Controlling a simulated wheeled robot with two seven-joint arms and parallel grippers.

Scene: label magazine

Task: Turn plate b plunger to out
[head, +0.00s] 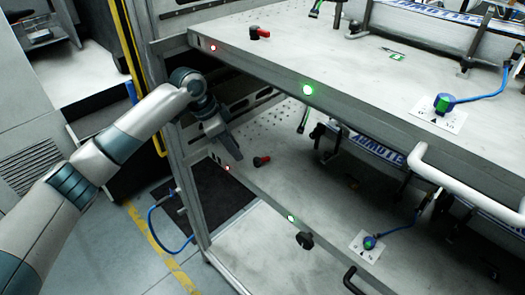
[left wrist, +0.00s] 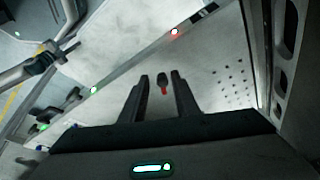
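A plunger with a red body and a dark end (head: 262,160) stands out on the lower plate (head: 330,200), near its left end. A similar red plunger (head: 260,33) is on the upper plate (head: 300,55). I cannot read which plate is b. My left gripper (head: 235,152) reaches in between the plates, just left of the lower plunger. In the left wrist view its two dark fingers (left wrist: 160,78) are apart, and the lower plunger (left wrist: 163,83) shows in the gap, seemingly beyond the fingertips. Contact is not visible. My right gripper is not in view.
The upper plate overhangs the lower one. Red and green lights (head: 307,90) sit along the front edges. A white handle (head: 440,180) and a black knob (head: 305,240) stick out in front. Blue cables run to green connectors (head: 444,104). A grey frame post (head: 185,180) stands at the left.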

